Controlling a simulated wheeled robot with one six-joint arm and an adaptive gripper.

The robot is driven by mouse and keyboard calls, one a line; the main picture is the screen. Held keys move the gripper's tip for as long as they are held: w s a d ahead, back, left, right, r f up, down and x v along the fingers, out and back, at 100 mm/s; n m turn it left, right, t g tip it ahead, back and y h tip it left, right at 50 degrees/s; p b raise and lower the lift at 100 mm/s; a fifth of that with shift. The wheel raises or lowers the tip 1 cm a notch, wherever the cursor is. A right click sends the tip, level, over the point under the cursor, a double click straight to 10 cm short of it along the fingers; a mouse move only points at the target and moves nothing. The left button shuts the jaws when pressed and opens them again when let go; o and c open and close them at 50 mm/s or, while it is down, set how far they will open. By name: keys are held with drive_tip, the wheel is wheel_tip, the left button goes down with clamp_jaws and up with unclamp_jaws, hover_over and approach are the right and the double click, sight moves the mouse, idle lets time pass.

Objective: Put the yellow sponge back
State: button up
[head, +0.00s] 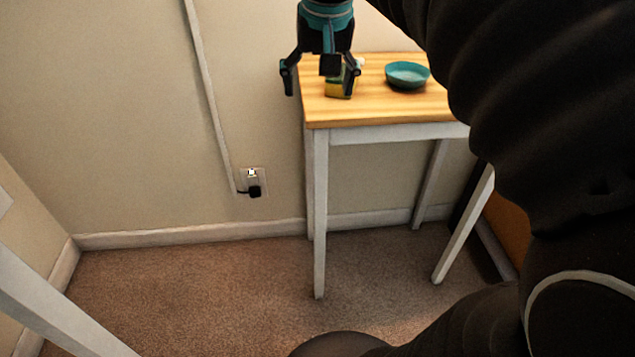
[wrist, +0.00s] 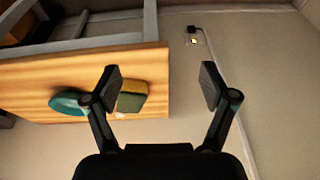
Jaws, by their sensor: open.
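The yellow sponge (head: 340,88), with a green side, lies on the small wooden table (head: 385,110) near its left edge. In the wrist view the sponge (wrist: 132,97) is close to the left finger, which partly overlaps it. My gripper (head: 318,75) is open and empty, with one finger left of the table edge and the other in front of or above the sponge. In the wrist view my gripper (wrist: 160,85) has its fingers wide apart. I cannot tell whether a finger touches the sponge.
A teal bowl (head: 407,75) stands right of the sponge on the table. The table has pale legs. A wall outlet (head: 253,183) with a black plug and a cable cover is left of the table. Carpet (head: 220,290) in front is mostly clear.

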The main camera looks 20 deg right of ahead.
drive_tip(key=s+a+f+n+t, duration=0.1)
drive_tip(key=s+a+f, duration=0.1)
drive_tip(key=s+f, duration=0.5)
drive_tip(key=s+a+f+n+t, duration=0.1)
drive_tip(key=s+a+f+n, duration=0.1)
drive_tip(key=s+f, duration=0.5)
drive_tip(key=shift+a+f, duration=0.55)
drive_tip(key=shift+f, duration=0.35)
